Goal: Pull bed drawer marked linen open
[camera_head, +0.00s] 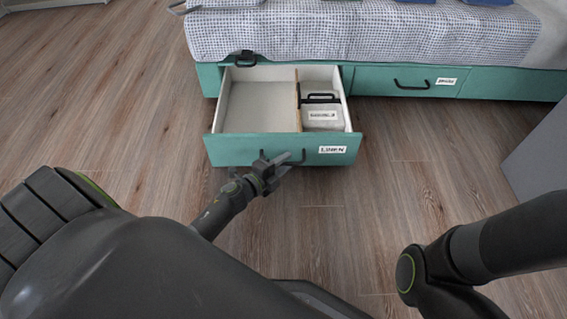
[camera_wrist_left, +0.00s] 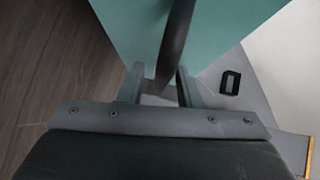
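The green bed drawer marked LINEN (camera_head: 240,150) is pulled well out from under the bed, its pale interior showing. Its dark bar handle (camera_head: 297,158) is on the front panel. My left gripper (camera_head: 282,163) is at this handle. A gap shows on the other side, so the gripper looks open around the bar. The right arm shows at the right of the head view, but its gripper is out of frame.
Inside the drawer, a wooden divider (camera_head: 298,105) stands beside a labelled pale box (camera_head: 322,115). Another closed green drawer (camera_head: 400,84) is to the right. A black object (camera_head: 245,58) sits at the bed's edge. Wooden floor (camera_head: 425,150) is clear around the drawer; a grey block (camera_head: 540,155) stands right.

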